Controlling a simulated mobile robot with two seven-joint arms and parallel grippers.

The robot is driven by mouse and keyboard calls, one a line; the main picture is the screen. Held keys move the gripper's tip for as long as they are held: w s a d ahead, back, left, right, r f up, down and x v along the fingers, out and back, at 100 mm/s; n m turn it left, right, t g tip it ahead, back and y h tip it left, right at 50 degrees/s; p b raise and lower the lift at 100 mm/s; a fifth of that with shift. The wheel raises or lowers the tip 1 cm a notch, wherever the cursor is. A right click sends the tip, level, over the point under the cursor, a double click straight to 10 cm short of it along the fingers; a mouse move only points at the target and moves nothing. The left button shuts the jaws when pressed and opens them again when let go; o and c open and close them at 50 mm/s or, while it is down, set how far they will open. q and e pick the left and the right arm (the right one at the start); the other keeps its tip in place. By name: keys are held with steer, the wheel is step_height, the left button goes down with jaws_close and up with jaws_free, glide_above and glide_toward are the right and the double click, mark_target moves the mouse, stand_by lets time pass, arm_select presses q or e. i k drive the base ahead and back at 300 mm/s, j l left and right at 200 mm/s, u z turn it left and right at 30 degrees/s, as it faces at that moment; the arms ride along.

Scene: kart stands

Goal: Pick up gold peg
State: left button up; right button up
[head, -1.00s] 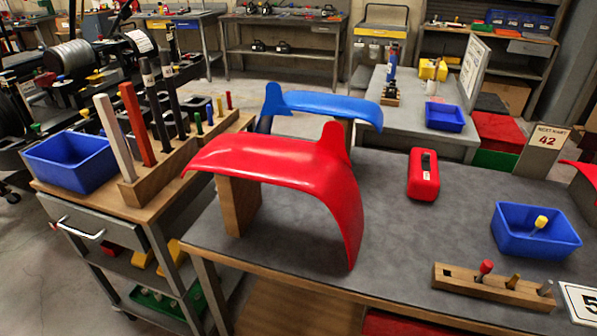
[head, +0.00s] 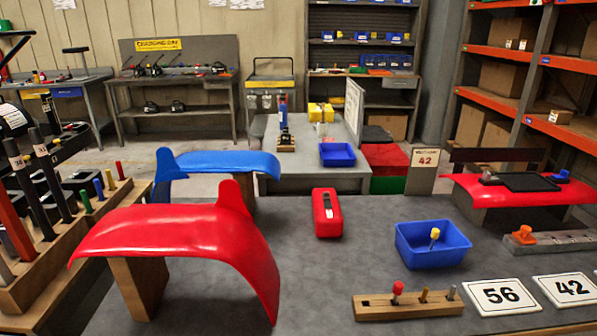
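A wooden block (head: 372,308) with a row of holes lies at the front right of the grey table. A gold-brown peg (head: 423,296) stands in it, between a red-topped peg (head: 397,291) and a grey peg (head: 451,293). A yellow-headed peg (head: 435,236) stands tilted in a blue bin (head: 457,256) behind the block. On the left, a wooden rack (head: 55,250) holds several coloured pegs, one of them yellowish (head: 110,181). Neither of my grippers is in view.
A red fender (head: 180,232) on a wooden stand fills the table's left, with a blue fender (head: 215,163) behind it. A red case (head: 327,213) stands mid-table. The grey surface between case and block is clear.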

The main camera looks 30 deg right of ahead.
mark_target(424, 292)
steer(key=z, duration=1.25)
steer(key=j+z, duration=0.2)
steer(key=z, duration=0.45)
steer(key=i, duration=0.05)
